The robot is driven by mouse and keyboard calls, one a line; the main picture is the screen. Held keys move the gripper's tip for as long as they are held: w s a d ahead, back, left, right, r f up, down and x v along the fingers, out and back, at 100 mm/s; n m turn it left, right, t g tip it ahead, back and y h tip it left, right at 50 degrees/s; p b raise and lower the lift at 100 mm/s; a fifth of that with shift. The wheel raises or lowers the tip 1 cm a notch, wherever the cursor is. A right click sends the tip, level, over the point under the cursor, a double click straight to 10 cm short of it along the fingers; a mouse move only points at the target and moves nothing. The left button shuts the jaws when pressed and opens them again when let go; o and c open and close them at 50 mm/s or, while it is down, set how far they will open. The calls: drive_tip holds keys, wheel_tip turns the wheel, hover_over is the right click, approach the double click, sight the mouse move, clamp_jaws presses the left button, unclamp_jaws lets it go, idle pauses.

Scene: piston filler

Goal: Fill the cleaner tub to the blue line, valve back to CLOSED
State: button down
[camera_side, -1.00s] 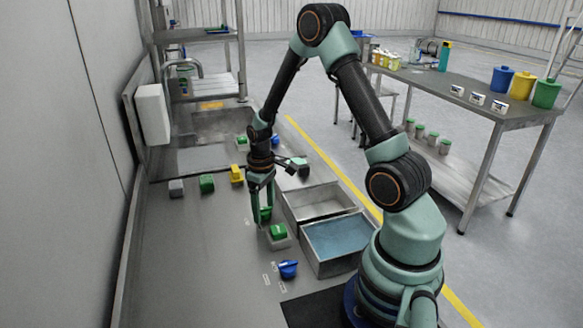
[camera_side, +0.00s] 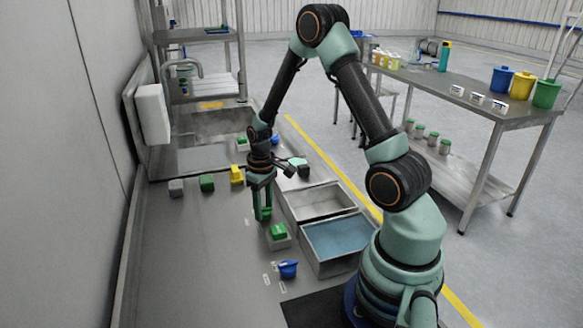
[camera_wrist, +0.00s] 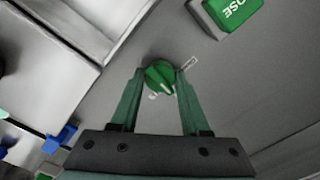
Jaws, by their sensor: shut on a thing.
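My gripper (camera_side: 262,213) points straight down at the steel counter. In the wrist view my gripper (camera_wrist: 160,82) has its two fingers shut on the sides of a round green knob (camera_wrist: 160,76), which has a white pointer mark. Small white labels lie on the counter beside it. The knob also shows low between the fingers in the side view (camera_side: 266,214). A green button block (camera_side: 279,232) stands nearer the camera; its lettering, partly cut off, reads "OSE" in the wrist view (camera_wrist: 236,12). I cannot make out a blue fill line on any tub.
Two open metal basins sit right of my gripper: a pale one (camera_side: 296,211) and one holding blue liquid (camera_side: 338,238). A blue knob (camera_side: 288,269) is nearer the camera. Yellow (camera_side: 237,175), green (camera_side: 207,183) and grey (camera_side: 176,187) blocks stand behind left. The left counter is clear.

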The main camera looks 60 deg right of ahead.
sight(264, 210)
drive_tip(key=m, duration=0.4)
drive_tip(key=shift+m, duration=1.7)
drive_tip(key=shift+c, duration=1.9)
unclamp_jaws()
wheel_tip(264, 210, up, 12)
drive_tip(key=shift+r, duration=0.1)
